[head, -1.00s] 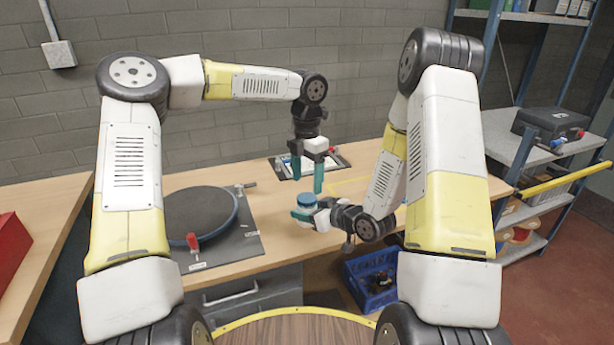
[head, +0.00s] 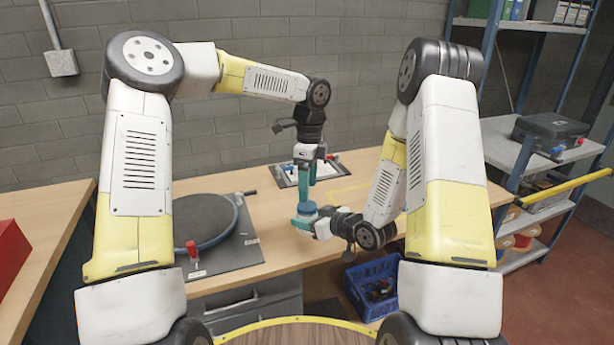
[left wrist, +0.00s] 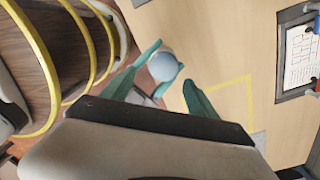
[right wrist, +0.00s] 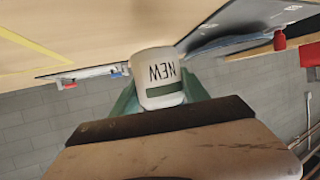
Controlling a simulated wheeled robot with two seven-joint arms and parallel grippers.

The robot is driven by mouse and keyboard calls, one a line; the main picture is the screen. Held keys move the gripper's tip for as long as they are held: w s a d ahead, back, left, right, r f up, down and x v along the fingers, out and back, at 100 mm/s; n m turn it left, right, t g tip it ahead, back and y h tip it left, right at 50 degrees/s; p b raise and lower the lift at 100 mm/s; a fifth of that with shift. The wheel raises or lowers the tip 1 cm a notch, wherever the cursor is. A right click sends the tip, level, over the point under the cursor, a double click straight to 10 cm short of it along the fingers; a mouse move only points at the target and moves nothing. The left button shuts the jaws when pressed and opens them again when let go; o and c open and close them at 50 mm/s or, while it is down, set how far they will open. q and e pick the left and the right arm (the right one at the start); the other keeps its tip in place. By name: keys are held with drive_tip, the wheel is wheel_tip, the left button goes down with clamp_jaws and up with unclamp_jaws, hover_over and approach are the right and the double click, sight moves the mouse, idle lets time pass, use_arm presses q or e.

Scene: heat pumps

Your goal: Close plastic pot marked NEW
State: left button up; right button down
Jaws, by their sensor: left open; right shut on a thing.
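A small pot with a blue lid (head: 308,208) stands roughly upright above the workbench. In the right wrist view the white pot (right wrist: 157,72) shows the marking NEW upside down. My right gripper (right wrist: 161,92) is shut around the pot's side. My left gripper (head: 304,196) is open and points down just above the lid. In the left wrist view the pale round lid (left wrist: 162,66) appears between the open fingers of my left gripper (left wrist: 160,77). I cannot tell whether they touch it or how tightly the lid sits.
A framed panel (head: 290,174) lies behind the grippers. A blue crate (head: 372,285) stands below the bench front. A grey shelf unit (head: 510,150) is at right.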

sight(307, 219)
use_arm(q)
drive_tip(key=n, duration=0.4)
drive_tip(key=shift+r+n, duration=0.25)
drive_tip(key=shift+n, duration=0.15)
drive_tip(key=n, duration=0.4)
drive_tip(key=shift+r+n, duration=0.2)
drive_tip(key=shift+n, duration=0.2)
drive_tip(key=n, duration=0.6)
drive_tip(key=shift+w+a+r, duration=0.1)
drive_tip(key=shift+w+r, duration=0.05)
drive_tip(key=shift+r, duration=0.25)
drive_tip(key=n, duration=0.5)
drive_tip(key=shift+w+r, duration=0.1)
drive_tip(key=shift+r, duration=0.2)
drive_tip(key=shift+f, duration=0.1)
drive_tip(key=shift+f, duration=3.95)
drive_tip(key=shift+c, duration=0.5)
